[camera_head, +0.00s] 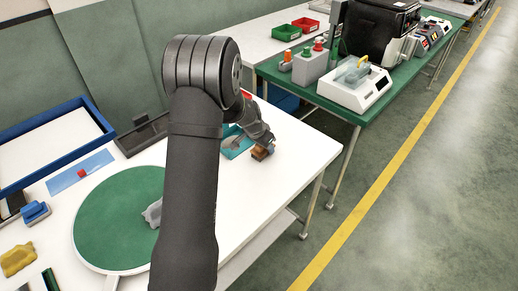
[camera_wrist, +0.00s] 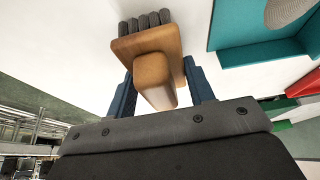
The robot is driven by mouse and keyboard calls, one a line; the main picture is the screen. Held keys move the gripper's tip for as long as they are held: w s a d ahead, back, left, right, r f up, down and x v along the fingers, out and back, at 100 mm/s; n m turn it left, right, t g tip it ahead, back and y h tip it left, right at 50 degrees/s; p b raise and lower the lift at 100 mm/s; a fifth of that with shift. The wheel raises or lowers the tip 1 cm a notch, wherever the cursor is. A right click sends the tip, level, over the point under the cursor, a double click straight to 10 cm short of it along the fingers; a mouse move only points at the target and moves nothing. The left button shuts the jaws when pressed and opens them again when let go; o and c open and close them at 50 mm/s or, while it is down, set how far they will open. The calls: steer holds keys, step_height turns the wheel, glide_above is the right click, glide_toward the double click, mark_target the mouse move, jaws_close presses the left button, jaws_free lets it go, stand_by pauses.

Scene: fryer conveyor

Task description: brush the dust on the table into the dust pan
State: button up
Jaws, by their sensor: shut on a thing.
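A wooden brush (camera_wrist: 150,45) with dark grey bristles is held in my gripper (camera_wrist: 158,82). The two blue fingers are shut on its handle, and the bristles face the white table. In the head view the brush (camera_head: 262,153) is near the right edge of the table, small and partly hidden by my gripper (camera_head: 264,143). The teal dust pan (camera_head: 241,150) lies just left of it. It also shows at the upper right of the wrist view (camera_wrist: 235,55), apart from the brush. A grey rounded patch (camera_wrist: 286,10) shows within the pan; I cannot tell if it is dust.
A round green board (camera_head: 110,225) lies on the white table, with a grey lump (camera_head: 153,213) beside my arm. A blue-rimmed tray (camera_head: 50,145) and a blue mat (camera_head: 80,174) are at left. A green table (camera_head: 335,108) with machines stands beyond.

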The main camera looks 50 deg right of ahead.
steer(key=shift+d, duration=0.5)
steer(key=shift+d+r, duration=0.15)
steer(key=shift+r, duration=3.95)
